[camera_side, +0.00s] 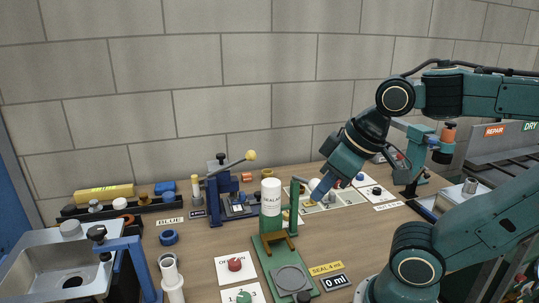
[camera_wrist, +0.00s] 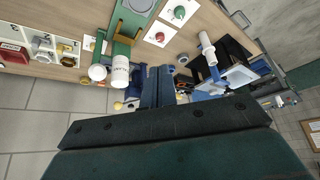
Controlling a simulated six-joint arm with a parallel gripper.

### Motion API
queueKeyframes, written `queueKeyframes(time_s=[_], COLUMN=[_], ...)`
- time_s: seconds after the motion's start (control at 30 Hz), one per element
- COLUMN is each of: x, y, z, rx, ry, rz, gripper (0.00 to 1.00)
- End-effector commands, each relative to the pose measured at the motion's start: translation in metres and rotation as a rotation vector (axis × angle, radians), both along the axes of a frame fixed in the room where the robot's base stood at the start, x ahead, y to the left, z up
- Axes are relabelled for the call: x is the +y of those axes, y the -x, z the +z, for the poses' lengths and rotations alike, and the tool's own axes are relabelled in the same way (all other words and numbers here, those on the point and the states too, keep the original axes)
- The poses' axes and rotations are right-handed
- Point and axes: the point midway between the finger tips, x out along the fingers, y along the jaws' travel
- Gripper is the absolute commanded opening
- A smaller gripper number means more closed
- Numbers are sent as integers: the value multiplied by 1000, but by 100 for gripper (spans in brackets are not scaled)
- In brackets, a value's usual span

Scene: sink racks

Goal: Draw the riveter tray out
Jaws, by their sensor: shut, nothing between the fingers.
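A blue lever press with a yellow ball handle (camera_side: 220,185) stands at the back of the bench; it looks like the riveter. A flat part at its base (camera_side: 240,210) may be its tray, but it is too small to tell. My gripper (camera_side: 317,196) points down and left, right of the press and apart from it, near a green stand. In the wrist view my gripper's two dark blue fingers (camera_wrist: 158,70) are together with nothing held. In that view the yellow ball (camera_wrist: 117,105) shows left of the fingers, and the rest of the press is mostly hidden.
A green stand (camera_side: 267,255) with a white labelled cylinder (camera_side: 271,197) is between the press and my gripper. Button plates (camera_side: 234,267) lie in front. A metal sink (camera_side: 65,262) is at left. A blue ring (camera_side: 168,237) lies on otherwise fairly clear wood left of centre.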

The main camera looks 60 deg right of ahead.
Motion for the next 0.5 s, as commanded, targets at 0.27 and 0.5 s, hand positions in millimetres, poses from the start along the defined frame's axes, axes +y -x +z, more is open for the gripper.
queueKeyframes(time_s=[0.27,0.5], x=[0,0], y=[0,-1], z=[1,21], rx=[-1,-3], ry=[0,0], rz=[0,0], gripper=[24,50])
